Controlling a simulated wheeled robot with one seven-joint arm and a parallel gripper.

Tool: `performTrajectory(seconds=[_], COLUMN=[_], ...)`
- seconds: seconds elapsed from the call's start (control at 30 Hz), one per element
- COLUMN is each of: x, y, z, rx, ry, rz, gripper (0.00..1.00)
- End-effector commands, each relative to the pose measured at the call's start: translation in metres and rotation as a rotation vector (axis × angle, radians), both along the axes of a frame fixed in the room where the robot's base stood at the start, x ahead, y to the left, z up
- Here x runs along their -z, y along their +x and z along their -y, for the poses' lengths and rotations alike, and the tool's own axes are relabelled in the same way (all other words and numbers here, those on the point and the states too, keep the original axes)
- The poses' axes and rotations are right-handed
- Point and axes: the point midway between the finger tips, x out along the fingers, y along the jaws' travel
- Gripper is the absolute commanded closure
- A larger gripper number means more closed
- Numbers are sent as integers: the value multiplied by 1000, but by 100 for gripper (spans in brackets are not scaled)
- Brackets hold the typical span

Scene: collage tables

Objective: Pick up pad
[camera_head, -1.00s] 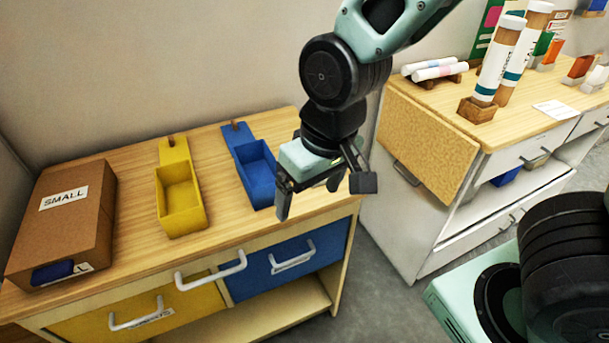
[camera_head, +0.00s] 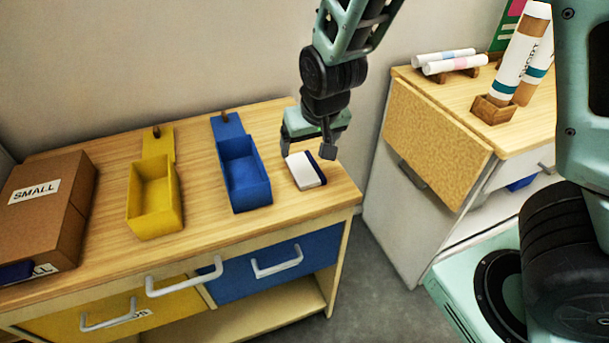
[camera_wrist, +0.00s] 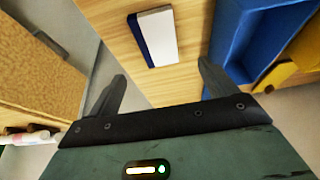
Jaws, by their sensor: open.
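The pad (camera_head: 305,170) is a small white block with a dark blue side. It lies flat on the wooden tabletop, right of the blue tray, near the table's right end. In the wrist view the pad (camera_wrist: 156,37) shows beyond the fingertips, roughly between their lines. My gripper (camera_head: 307,153) is above and just behind the pad in the head view, with its fingers apart and nothing between them. In the wrist view the two fingers of my gripper (camera_wrist: 162,75) are spread wide. I see no contact with the pad.
A blue tray (camera_head: 243,171) stands close left of the pad, with a yellow tray (camera_head: 153,196) further left. A brown box (camera_head: 47,212) labelled SMALL is at the far left. A second table with a hanging cork-like panel (camera_head: 432,140) stands right, across a gap.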

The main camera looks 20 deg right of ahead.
Motion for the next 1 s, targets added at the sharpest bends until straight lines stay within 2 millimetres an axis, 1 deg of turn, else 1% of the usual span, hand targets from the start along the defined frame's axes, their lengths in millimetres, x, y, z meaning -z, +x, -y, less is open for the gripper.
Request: performTrajectory(seconds=[0.03, 0.1, 0.37, 0.57, 0.6, 0.7, 0.8, 1.0], x=[12, 20, 36, 65, 70, 79, 83, 83], y=[3, 7, 13, 15, 17, 21, 23, 23], z=[2, 1, 1, 3, 3, 2, 2, 2], rx=[4, 4, 1, 3, 2, 2, 0, 0], ry=[0, 0, 0, -1, 0, 1, 2, 2], rz=[-3, -3, -2, -5, -3, -3, -1, 0], gripper=[15, 15, 15, 15, 15, 15, 15, 15])
